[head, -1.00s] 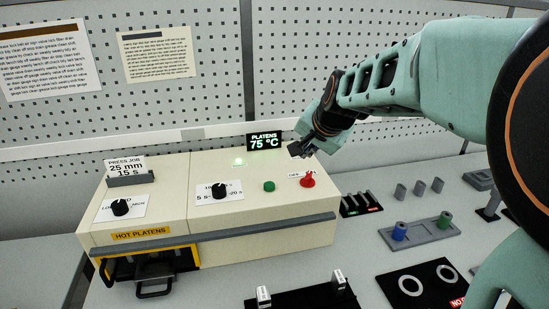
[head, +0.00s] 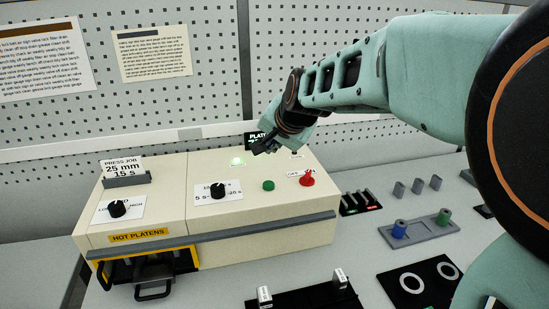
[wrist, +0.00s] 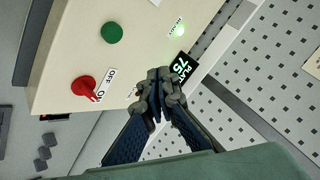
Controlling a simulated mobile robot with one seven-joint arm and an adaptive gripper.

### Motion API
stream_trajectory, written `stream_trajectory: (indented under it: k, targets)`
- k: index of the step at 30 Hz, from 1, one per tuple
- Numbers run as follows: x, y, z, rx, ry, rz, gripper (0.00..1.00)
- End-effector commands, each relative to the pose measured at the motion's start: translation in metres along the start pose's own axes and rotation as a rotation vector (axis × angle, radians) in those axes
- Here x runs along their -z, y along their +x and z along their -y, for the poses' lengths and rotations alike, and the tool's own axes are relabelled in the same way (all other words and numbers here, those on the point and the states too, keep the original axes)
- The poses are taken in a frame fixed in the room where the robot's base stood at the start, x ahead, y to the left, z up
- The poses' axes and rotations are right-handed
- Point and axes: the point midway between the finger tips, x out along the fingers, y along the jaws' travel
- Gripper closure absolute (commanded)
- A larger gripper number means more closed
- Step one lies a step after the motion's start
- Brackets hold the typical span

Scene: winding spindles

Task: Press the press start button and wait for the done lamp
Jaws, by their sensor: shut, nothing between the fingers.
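The green round button (head: 268,185) sits on top of the cream press, left of the red switch (head: 307,179). It also shows at the top of the wrist view (wrist: 112,33). A small lamp (head: 237,162) glows pale green further back on the press; it is lit in the wrist view too (wrist: 179,31), its label too small to read. My gripper (head: 258,149) is shut and empty, above the back of the press, behind the green button and apart from it. It partly covers the PLATENS display (head: 253,140). I cannot make out a separate done lamp.
Two black knobs (head: 217,190) (head: 117,208) and the job card reading 25 mm, 15 s (head: 122,168) are on the press. The yellow-framed HOT PLATENS opening (head: 108,274) faces front. Racks and a grey tray (head: 440,226) stand right. A perforated wall rises behind.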

Motion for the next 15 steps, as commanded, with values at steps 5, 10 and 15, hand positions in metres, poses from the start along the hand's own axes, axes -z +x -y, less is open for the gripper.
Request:
stream_trajectory:
  k: [5, 10, 15]
  targets:
    - [-0.014, 0.018, -0.013, -0.001, 0.000, 0.002, 1.00]
    - [-0.027, 0.036, -0.026, -0.001, 0.001, 0.001, 1.00]
    - [-0.037, 0.050, -0.037, -0.001, 0.001, 0.001, 1.00]
